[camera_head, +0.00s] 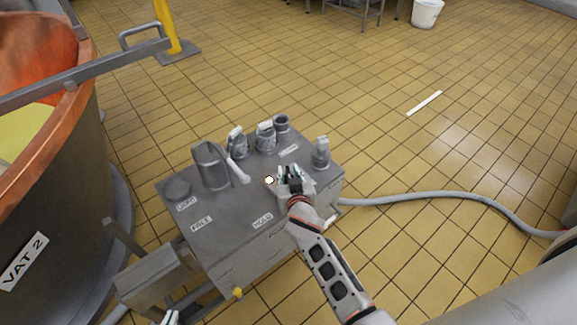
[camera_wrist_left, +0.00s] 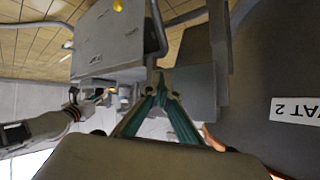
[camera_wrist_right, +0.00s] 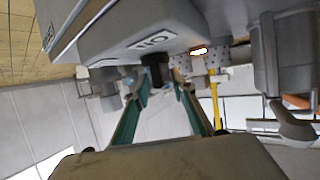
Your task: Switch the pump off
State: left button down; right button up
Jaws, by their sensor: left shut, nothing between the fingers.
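A grey control box (camera_head: 235,240) stands mid-view in the head view, with several knobs, labels, a white-handled lever (camera_head: 238,172) and a lit lamp (camera_head: 269,180). My right gripper (camera_head: 290,178) is over the box's right part, just right of the lamp. In the right wrist view its fingers (camera_wrist_right: 161,80) are apart, either side of a dark knob (camera_wrist_right: 155,70); whether they press on it is unclear. The lamp (camera_wrist_right: 198,50) glows there too. My left gripper (camera_wrist_left: 162,82) is shut and empty, low beside the box's near end; only its tip shows in the head view (camera_head: 171,317).
A copper vat marked VAT 2 (camera_head: 60,210) stands at the left, with a grey rail (camera_head: 95,72) across it. A grey hose (camera_head: 440,196) runs right from the box. A yellow post (camera_head: 167,25) and white bucket (camera_head: 426,13) stand farther back. The tiled floor behind the box is mostly clear.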

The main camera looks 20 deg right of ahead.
jog(key=shift+w, duration=0.15)
jog(key=shift+c, duration=0.4)
grip_shut()
